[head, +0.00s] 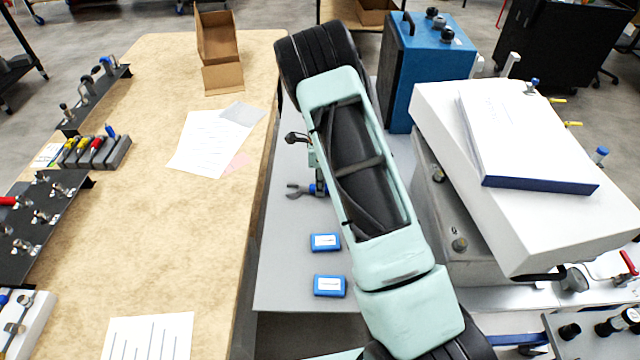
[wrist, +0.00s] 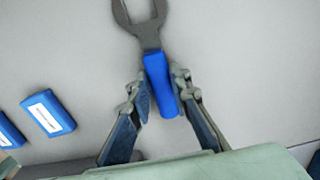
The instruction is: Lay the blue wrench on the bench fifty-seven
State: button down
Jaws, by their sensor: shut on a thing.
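The blue wrench (wrist: 162,84) is between my gripper's fingers (wrist: 160,95) in the wrist view, its grey open jaw pointing away. My gripper is shut on the blue handle. In the head view the wrench's grey jaw (head: 299,190) shows left of my arm, over a light grey bench top (head: 290,255); most of the handle and gripper are hidden by the arm. I cannot tell whether the wrench touches the surface. No bench number is readable, so I cannot tell which bench is fifty-seven.
Two blue boxes with white labels (head: 325,242) (head: 329,286) lie on the grey top. A wooden bench (head: 190,260) at left holds papers, a cardboard box (head: 217,45) and tool racks. A blue case (head: 428,60) and a white-topped machine (head: 530,180) stand right of my arm.

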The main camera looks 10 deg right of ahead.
jog(key=c, duration=1.8)
grip_release()
jog(key=shift+f, duration=0.1)
